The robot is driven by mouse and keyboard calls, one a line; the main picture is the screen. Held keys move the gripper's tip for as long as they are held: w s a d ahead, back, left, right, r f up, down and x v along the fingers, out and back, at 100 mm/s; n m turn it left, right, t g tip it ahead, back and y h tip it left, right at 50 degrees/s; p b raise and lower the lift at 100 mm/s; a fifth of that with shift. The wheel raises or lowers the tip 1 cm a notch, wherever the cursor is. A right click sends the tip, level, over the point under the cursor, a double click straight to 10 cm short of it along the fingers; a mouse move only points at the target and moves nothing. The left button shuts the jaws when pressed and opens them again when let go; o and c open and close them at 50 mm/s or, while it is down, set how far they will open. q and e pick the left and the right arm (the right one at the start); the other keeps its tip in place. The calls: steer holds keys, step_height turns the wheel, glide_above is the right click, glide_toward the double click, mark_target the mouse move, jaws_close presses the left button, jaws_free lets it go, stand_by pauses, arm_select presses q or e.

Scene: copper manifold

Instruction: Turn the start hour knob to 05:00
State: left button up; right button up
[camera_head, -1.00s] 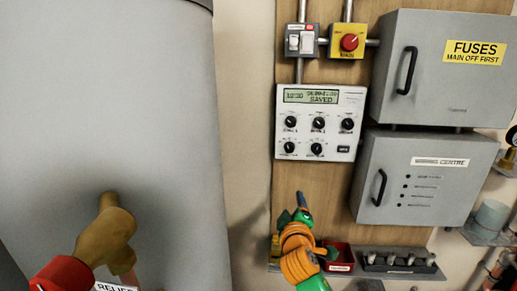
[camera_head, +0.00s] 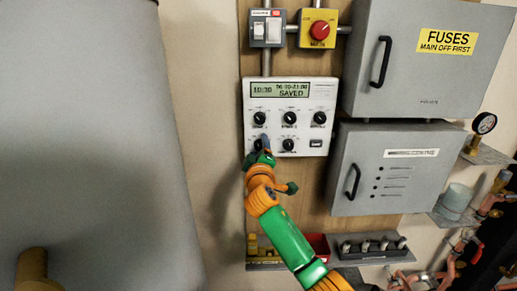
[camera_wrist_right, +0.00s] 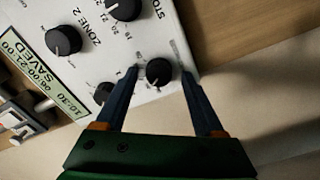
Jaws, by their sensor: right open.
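The white controller panel (camera_head: 318,91) is on the wooden board. Its display (camera_head: 279,90) reads 10:30, 06:00-21:00 and SAVED, and also shows in the right wrist view (camera_wrist_right: 38,75). The start hour knob (camera_wrist_right: 158,72), black and round, is in the lower row beside the stop knob (camera_wrist_right: 122,8). In the head view it is partly hidden by my right gripper (camera_head: 264,148). In the right wrist view the open fingers (camera_wrist_right: 161,72) lie on either side of this knob, with gaps. Whether the tips reach its depth I cannot tell. My left gripper is out of view.
Zone knobs (camera_head: 290,118) sit close above. A switch box (camera_head: 266,28) and a red-knobbed yellow box (camera_head: 319,28) are higher up. Grey cabinets (camera_head: 372,140) stand right of the panel. A large grey tank (camera_head: 90,120) fills the left. A shelf (camera_head: 362,256) is below.

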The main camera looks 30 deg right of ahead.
steer(key=shift+s+a+r, duration=0.1)
steer(key=shift+s, duration=0.1)
steer(key=shift+c, duration=1)
jaws_close()
steer(key=shift+r, duration=0.1)
steer(key=shift+r+n+p, duration=0.15)
steer(key=shift+n+p, duration=0.65)
steer(key=shift+n, duration=0.2)
steer(key=shift+n+p, duration=1.05)
steer(key=shift+n, duration=0.85)
